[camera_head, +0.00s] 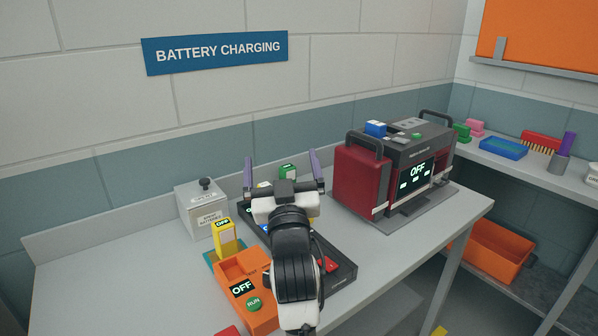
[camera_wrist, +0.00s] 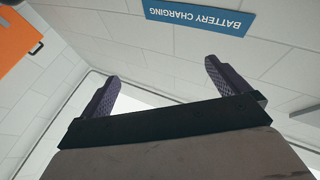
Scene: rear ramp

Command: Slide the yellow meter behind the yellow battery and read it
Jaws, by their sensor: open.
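A yellow meter (camera_head: 225,240) with a small "OFF" display stands upright on a teal pad (camera_head: 210,257), left of my arm on the bench. My gripper (camera_head: 281,157) is open and empty, raised above a dark tray (camera_head: 340,283), its purple fingers spread wide. In the wrist view, my gripper (camera_wrist: 162,70) faces the wall with nothing between its fingers. Small patches of yellow (camera_head: 263,184) show beside my gripper over the tray; my arm hides most of that area, so I cannot tell which is the yellow battery.
An orange unit (camera_head: 262,317) with "OFF" display and green RUN button is in front of the meter. A grey box (camera_head: 204,207) with a black knob stands behind it. A red-and-black charger (camera_head: 362,180) showing "OFF" stands at right. The bench's front left is clear.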

